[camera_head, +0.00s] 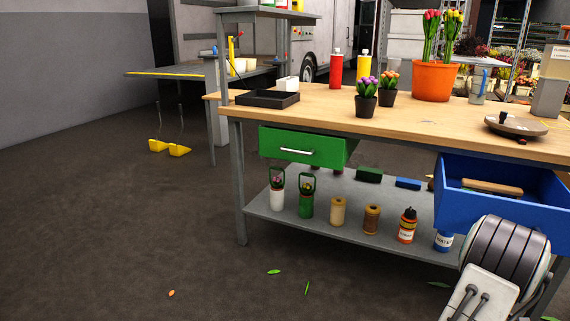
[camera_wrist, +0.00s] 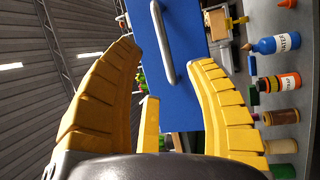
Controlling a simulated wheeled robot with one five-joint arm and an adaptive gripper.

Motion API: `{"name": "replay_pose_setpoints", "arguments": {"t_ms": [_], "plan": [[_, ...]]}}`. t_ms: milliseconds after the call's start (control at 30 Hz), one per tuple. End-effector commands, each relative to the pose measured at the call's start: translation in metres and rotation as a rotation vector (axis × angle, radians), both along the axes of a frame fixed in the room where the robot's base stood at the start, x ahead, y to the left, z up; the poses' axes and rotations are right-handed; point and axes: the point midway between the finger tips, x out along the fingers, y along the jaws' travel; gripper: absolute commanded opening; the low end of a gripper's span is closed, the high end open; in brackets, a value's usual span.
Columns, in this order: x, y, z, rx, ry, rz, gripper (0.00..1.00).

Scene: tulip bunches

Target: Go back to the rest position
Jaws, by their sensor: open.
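In the head view my arm is at the lower right, in front of the blue drawer (camera_head: 500,212), which is pulled open with a wooden-handled item inside. The fingers are hidden in the head view.
The wooden workbench (camera_head: 400,120) bears an orange pot of tulips (camera_head: 434,80), small flower pots, a black tray (camera_head: 267,98) and a turntable (camera_head: 515,125). A green drawer (camera_head: 300,147) is open. The lower shelf (camera_head: 330,232) holds several bottles and spools.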

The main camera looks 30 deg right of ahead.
Motion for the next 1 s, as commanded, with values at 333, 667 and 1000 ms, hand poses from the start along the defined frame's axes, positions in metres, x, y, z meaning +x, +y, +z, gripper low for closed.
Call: {"name": "replay_pose_setpoints", "arguments": {"t_ms": [333,667,1000], "plan": [[0.029,0.008,0.028,0.061,-0.04,0.063,0.5],[0.15,0.081,0.124,0.418,-0.196,0.313,0.5],[0.224,0.22,0.215,0.866,-0.271,0.47,0.5]]}}
